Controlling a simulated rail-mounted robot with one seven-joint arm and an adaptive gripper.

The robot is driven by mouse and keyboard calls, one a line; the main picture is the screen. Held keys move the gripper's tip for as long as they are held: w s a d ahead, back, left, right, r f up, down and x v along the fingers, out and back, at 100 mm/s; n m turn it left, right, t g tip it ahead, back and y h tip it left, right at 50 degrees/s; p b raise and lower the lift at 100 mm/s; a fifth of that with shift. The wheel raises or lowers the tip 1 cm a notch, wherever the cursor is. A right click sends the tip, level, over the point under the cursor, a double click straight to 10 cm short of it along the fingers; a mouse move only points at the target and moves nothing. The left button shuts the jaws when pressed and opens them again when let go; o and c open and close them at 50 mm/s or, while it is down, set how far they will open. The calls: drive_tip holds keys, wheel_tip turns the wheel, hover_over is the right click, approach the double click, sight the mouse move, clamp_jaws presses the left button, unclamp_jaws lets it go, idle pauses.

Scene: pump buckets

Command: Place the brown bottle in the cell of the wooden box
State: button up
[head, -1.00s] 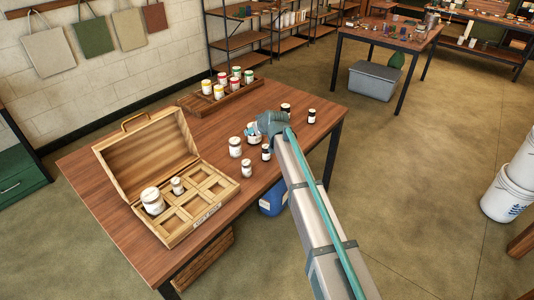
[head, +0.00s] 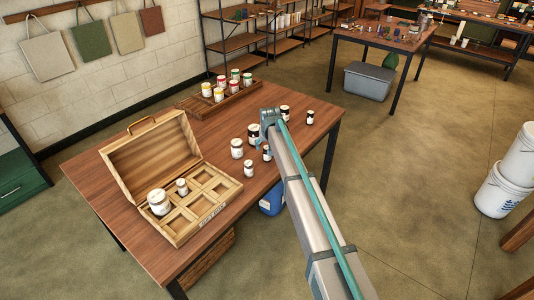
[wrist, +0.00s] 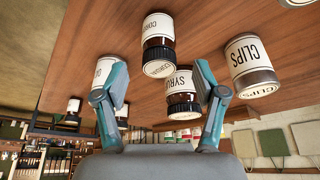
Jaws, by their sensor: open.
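Several dark brown bottles with white labels stand on the table; I cannot tell which one the task means. In the wrist view, a brown bottle labelled SYRUP (wrist: 181,92) and another brown bottle (wrist: 158,45) appear upside down, between and beyond my fingers. My gripper (wrist: 162,88) is open, with nothing held. In the head view my gripper (head: 268,130) is low among the bottles, partly hidden by my arm. The open wooden box (head: 176,236) stands at the table's left end. Its back row holds a large white jar (head: 158,202) and a smaller one (head: 182,187); several cells are empty.
Close by stand a white jar (head: 237,148), a small bottle (head: 248,169) and a dark bottle (head: 310,117). A CLIPS jar (wrist: 250,65) is right of my fingers in the wrist view. A tray (head: 190,106) of coloured jars sits behind.

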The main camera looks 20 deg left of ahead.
sight(267, 147)
drive_tip(key=shift+p+x, duration=1.2)
drive_tip(key=shift+x, duration=1.3)
clamp_jaws()
drive_tip(key=shift+r, duration=0.15)
